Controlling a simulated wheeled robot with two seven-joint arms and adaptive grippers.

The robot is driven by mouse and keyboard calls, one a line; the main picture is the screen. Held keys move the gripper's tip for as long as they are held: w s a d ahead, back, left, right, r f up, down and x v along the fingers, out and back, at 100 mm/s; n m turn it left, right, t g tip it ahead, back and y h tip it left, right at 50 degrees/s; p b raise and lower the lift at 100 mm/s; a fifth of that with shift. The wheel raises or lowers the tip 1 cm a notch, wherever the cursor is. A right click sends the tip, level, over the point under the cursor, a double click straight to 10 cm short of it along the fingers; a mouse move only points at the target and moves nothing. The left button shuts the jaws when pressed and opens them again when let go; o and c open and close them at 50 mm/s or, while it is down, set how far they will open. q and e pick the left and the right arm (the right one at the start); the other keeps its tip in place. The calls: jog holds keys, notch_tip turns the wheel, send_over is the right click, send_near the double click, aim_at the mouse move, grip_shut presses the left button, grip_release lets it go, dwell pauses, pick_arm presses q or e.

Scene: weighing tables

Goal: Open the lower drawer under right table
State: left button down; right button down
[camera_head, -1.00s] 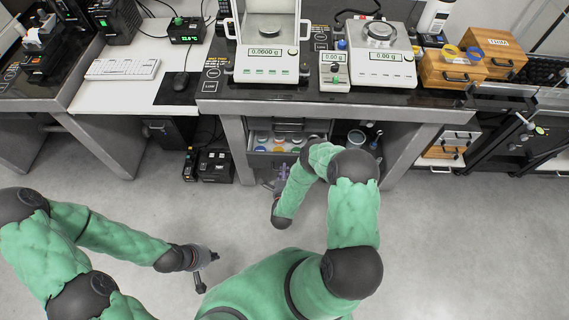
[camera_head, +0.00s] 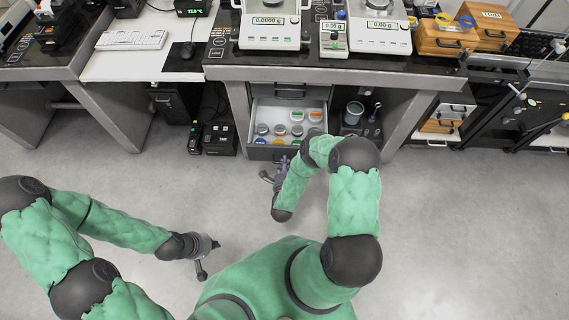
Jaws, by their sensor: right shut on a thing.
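The lower drawer (camera_head: 262,116) under the right table (camera_head: 330,70) stands open, pulled out toward me. Several small jars with white, orange and grey lids (camera_head: 297,115) stand inside it. A shut drawer front (camera_head: 290,93) with a handle shows above it. My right gripper (camera_head: 279,166) is at the front of the open drawer and is shut on its handle. My arm partly hides the grip and the drawer's right front corner. My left gripper (camera_head: 208,256) is low over the floor, away from the furniture. Its jaws are too small to read.
Scales (camera_head: 270,30) and wooden boxes (camera_head: 444,37) stand on the right table. A black device (camera_head: 219,139) is on the floor left of the drawer. A bin (camera_head: 355,112) stands right of it. The floor in front is clear.

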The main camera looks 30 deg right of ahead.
jog(key=c, duration=1.2)
grip_release()
jog(key=shift+o, duration=0.2)
jog(key=shift+s+a, duration=0.1)
jog(key=v, duration=1.1)
jog(key=shift+s+a, duration=0.15)
jog(key=shift+s, duration=0.2)
jog(key=w+a+f+n+g+y+p, duration=0.2)
jog(key=w+a+n+g+y, duration=0.4)
jog(key=n, duration=0.4)
jog(key=s+a+r+n+g+y, duration=0.3)
jog(key=s+r+n, duration=0.2)
jog(key=s+n, duration=0.1)
jog(key=s+a+r+n+g+y, duration=0.3)
jog(key=s+r+n, duration=0.2)
jog(key=s, duration=0.4)
jog(key=shift+r+n+g+p, duration=0.25)
jog(key=shift+n+g+p, duration=0.15)
